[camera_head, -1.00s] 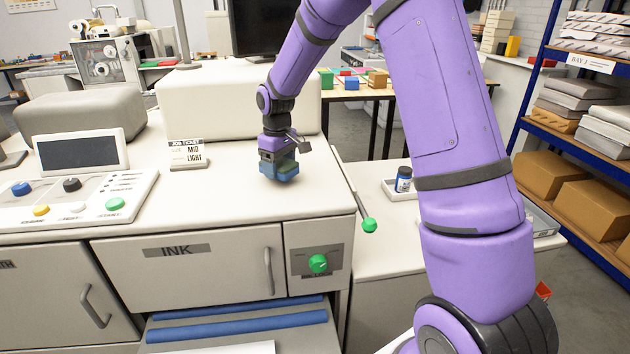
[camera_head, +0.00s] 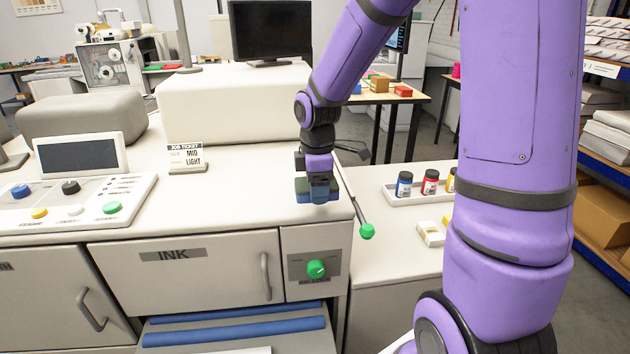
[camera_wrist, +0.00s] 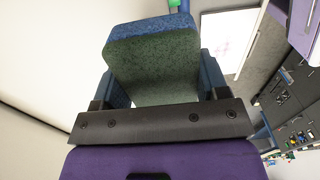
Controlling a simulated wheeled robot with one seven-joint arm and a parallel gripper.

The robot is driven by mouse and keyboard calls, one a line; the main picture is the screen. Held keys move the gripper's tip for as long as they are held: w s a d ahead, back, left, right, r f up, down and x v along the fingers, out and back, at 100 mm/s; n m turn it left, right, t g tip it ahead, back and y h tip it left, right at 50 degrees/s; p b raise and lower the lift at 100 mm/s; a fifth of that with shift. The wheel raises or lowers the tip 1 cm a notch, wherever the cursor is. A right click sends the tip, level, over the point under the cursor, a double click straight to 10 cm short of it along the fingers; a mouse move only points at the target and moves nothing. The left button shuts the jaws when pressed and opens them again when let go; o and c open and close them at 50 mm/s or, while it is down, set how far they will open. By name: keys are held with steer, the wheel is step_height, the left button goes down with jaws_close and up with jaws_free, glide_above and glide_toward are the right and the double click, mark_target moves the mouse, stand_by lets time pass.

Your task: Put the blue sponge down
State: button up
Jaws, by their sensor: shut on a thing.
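The blue sponge (camera_wrist: 155,75) shows in the wrist view as a block with a blue edge and a dark green face. My gripper (camera_head: 318,190) is shut on it, with one finger on each side. In the head view the sponge (camera_head: 304,190) is mostly hidden by the gripper. It hangs low at the right end of the white machine top (camera_head: 240,195), close to its right edge. I cannot tell whether it touches the surface.
A lever with a green knob (camera_head: 367,231) stands just right of the gripper. A tray (camera_head: 392,197) with ink bottles is on the lower side table. A job ticket sign (camera_head: 187,160) and a control panel (camera_head: 75,200) are to the left. The machine top between is clear.

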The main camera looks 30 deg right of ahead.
steer(key=w+d, duration=0.1)
steer(key=w, duration=0.2)
steer(key=w+d, duration=0.2)
steer(key=w, duration=0.1)
steer(key=w+d+f, duration=0.1)
steer(key=w+d, duration=0.1)
steer(key=w, duration=0.1)
steer(key=shift+w+f, duration=0.2)
steer(key=shift+f, duration=1.55)
steer(key=o, duration=1)
steer(key=shift+f, duration=0.1)
steer(key=shift+c, duration=0.2)
